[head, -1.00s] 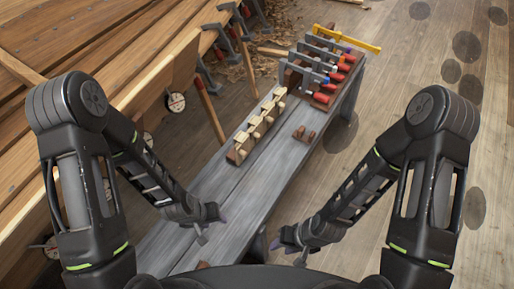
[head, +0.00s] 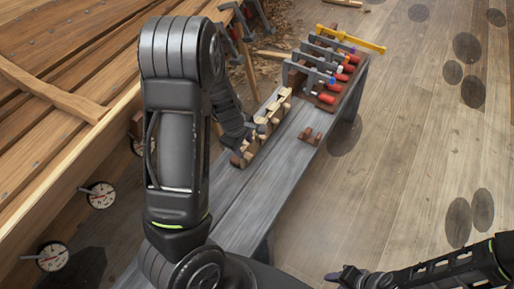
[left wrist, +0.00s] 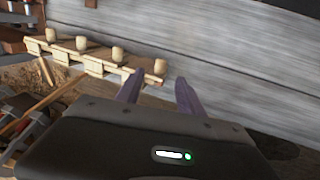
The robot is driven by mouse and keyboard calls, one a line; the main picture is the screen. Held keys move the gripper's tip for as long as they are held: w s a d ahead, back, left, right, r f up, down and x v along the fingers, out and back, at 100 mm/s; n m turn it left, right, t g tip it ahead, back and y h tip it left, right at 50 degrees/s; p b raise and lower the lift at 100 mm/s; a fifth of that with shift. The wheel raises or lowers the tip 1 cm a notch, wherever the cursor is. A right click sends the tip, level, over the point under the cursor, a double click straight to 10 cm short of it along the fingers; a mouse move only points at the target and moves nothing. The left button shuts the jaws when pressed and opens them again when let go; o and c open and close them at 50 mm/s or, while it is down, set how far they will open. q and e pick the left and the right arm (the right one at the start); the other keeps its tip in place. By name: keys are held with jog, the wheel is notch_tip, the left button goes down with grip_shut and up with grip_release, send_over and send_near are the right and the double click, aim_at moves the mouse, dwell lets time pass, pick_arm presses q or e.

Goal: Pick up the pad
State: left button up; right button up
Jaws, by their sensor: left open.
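No thing in view is clearly marked as the pad. The likeliest are the pale wooden blocks with round pegs in the wooden rack (head: 247,152) on the grey bench, which also show in the left wrist view (left wrist: 92,62). A small brown wooden piece (head: 310,136) lies on the bench right of the rack. My left gripper (head: 254,138) is at the rack, its tips hard to see in the head view. In the left wrist view my left gripper (left wrist: 158,92) is open and empty, fingertips near the nearest peg. My right gripper (head: 345,277) is low, away from the bench; its jaws are unclear.
Clamps with red handles (head: 328,75) and a yellow bar (head: 350,40) stand at the bench's far end. The planked hull (head: 60,110) is on the left, with round dials (head: 101,195) beside it. The near bench top (head: 238,222) is mostly clear.

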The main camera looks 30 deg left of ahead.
aim_at(248, 155)
pick_arm(q)
jog(key=shift+f, duration=0.1)
jog(key=b+x, duration=0.1)
jog(key=x, duration=0.5)
jog(key=shift+s+b, duration=0.1)
jog(key=shift+b, duration=0.3)
jog(key=shift+f, duration=0.35)
jog(key=shift+b+x, duration=0.4)
jog(key=shift+x, duration=2.25)
jog(key=shift+c, duration=0.6)
grip_shut()
jog(key=shift+r, duration=0.1)
